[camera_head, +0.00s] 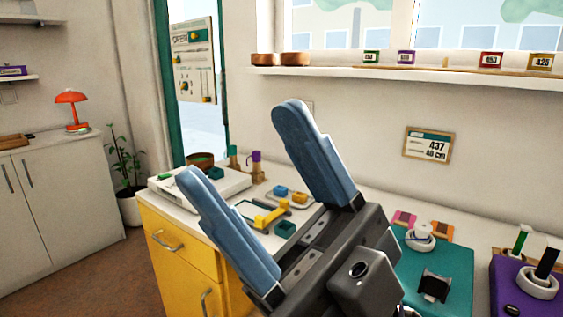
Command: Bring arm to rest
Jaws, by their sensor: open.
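My gripper (240,141) has two blue fingers spread wide apart with nothing between them. It is raised in front of the camera, above the white counter, and points up and to the left. Its dark grey body fills the lower middle of the view and hides part of the counter behind it. The rest of my arm is mostly out of view.
Behind my gripper the counter holds a white tray (168,187), a yellow piece (270,214) and a green block (285,229). At right are a teal board (453,262) and a purple board (530,295). A wall shelf (400,73) runs above.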

